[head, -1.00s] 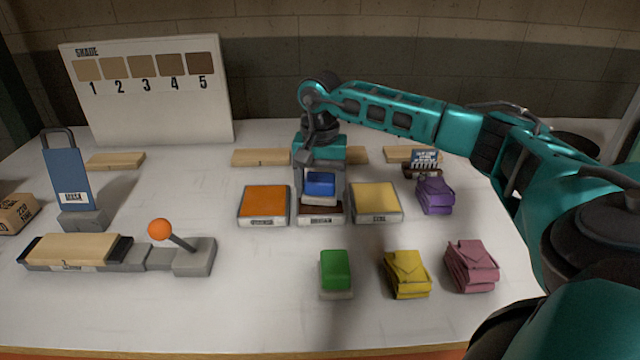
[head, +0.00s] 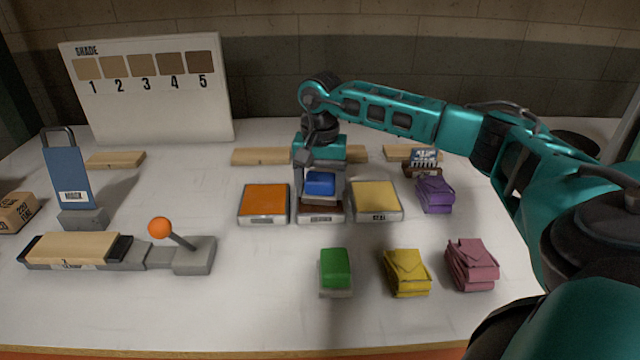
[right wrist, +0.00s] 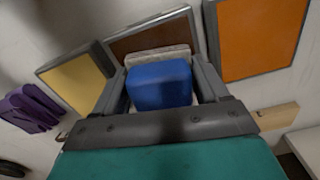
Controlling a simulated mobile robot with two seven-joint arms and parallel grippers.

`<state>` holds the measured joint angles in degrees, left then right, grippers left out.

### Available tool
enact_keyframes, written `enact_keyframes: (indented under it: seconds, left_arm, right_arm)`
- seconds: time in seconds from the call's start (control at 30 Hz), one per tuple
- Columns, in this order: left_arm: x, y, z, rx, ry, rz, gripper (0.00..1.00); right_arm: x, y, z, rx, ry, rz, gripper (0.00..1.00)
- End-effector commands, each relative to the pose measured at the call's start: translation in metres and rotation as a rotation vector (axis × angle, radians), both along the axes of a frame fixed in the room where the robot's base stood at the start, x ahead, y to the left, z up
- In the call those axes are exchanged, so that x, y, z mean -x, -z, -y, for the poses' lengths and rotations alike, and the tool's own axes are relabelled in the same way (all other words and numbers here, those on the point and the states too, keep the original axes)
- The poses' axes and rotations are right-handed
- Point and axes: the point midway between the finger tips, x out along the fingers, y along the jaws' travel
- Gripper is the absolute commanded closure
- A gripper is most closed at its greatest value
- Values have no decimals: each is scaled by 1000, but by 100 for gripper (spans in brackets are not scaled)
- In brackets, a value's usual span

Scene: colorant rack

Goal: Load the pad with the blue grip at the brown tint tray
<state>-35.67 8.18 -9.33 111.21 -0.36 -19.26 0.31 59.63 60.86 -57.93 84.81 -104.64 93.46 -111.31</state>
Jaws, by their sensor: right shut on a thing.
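The pad with the blue grip (head: 320,184) is between the fingers of my right gripper (head: 322,192), which is shut on it. The blue grip also shows in the right wrist view (right wrist: 159,85), with the pale pad edge beyond it. The brown tint tray (head: 321,213) lies directly under the pad, between the orange and yellow trays. Its brown surface shows in the right wrist view (right wrist: 150,42). I cannot tell whether the pad touches the brown surface. My left gripper is not in view.
The orange tray (head: 264,203) and yellow tray (head: 375,201) flank the brown one closely. A pad with a green grip (head: 335,269) and folded yellow (head: 408,273), pink (head: 471,264) and purple (head: 435,194) cloths stand nearby. A clamp with an orange-knobbed lever (head: 160,229) holds a board at left.

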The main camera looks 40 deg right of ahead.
Motion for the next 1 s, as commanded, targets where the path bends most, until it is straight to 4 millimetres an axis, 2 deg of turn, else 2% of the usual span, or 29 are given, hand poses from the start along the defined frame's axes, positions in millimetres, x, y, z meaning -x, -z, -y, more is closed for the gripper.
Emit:
enact_keyframes:
  seconds: [0.27,0.57,0.87,1.0]
  left_arm:
    - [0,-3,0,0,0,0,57]
    - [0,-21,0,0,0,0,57]
    - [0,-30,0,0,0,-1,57]
    - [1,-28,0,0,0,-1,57]
  right_arm:
    - [1,-1,-1,0,-1,-4,51]
    - [1,-26,0,0,-1,-3,51]
    - [0,-49,0,0,-1,-1,51]
    - [0,-58,0,-1,-1,-1,51]
